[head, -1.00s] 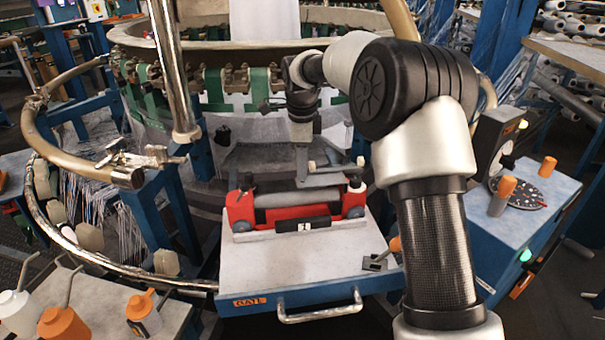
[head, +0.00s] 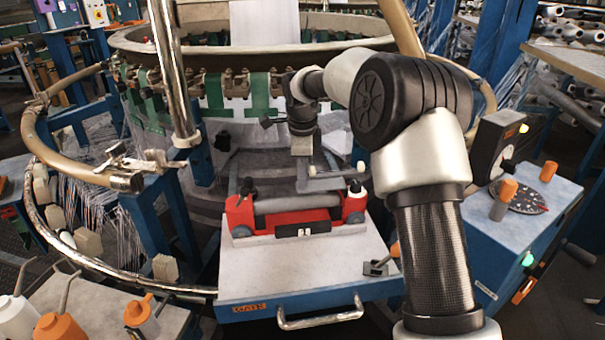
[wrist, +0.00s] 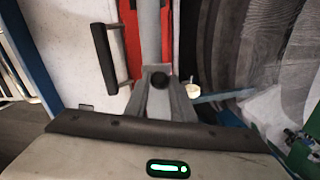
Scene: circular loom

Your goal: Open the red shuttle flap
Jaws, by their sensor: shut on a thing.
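The red shuttle (head: 236,214) lies across the white tray top, with a grey roller (head: 297,203) along it and a black front handle (head: 303,230). The handle also shows in the wrist view (wrist: 106,58). My gripper (head: 345,184) is low over the right end.
The tray (head: 265,282) has a front pull handle (head: 320,313) and a small lever (head: 378,267) at its right. The loom ring (head: 150,48) stands behind. A blue control box (head: 535,215) is at right. Bottles (head: 62,328) stand at front left.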

